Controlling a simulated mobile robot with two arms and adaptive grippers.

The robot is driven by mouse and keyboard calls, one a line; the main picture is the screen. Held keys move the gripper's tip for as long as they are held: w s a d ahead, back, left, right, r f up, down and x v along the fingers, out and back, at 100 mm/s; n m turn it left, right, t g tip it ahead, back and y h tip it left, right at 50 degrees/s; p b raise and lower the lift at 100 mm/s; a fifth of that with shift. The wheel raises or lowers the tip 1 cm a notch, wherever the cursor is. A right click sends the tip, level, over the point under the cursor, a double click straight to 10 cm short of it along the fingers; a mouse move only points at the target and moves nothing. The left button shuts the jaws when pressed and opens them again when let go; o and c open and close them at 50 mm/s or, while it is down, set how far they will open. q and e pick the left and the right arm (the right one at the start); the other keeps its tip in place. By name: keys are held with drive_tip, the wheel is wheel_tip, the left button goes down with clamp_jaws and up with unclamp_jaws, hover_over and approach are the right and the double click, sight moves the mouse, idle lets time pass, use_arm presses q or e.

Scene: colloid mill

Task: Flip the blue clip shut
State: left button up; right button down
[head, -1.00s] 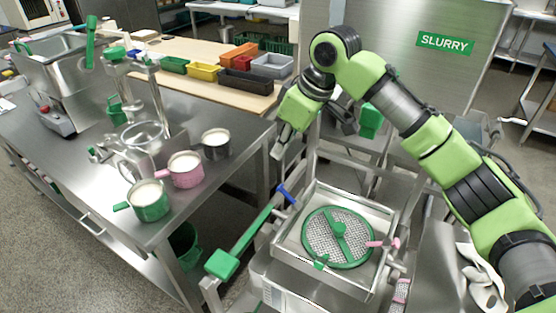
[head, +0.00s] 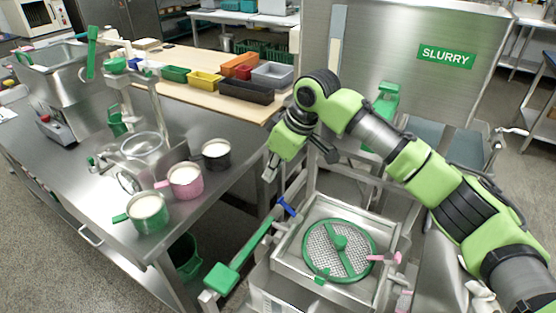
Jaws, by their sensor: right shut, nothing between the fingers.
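The blue clip (head: 287,206) is at the left back corner of the square steel housing (head: 283,261). It sticks up at a tilt from the housing's edge. A round green-rimmed mesh screen (head: 322,240) with a green crossbar lies in the housing. A pink clip (head: 385,258) is on the housing's right side. My right gripper (head: 269,174) is above and slightly left of the blue clip, apart from it, with its fingers pointing down. It is shut and empty. My left gripper does not show.
A long green-handled bar (head: 238,262) runs along the housing's left side. The steel table (head: 75,188) at the left holds green, pink and black cups (head: 185,180). A large steel tank marked SLURRY (head: 400,60) stands behind my right arm.

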sight(290, 210)
drive_tip(key=f, duration=0.1)
drive_tip(key=d+f, duration=0.1)
drive_tip(key=f, duration=0.1)
drive_tip(key=s+d+f+p, duration=0.1)
drive_tip(key=f, duration=0.1)
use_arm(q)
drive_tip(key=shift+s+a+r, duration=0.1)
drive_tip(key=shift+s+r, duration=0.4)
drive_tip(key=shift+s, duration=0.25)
use_arm(e)
drive_tip(key=shift+a, duration=0.15)
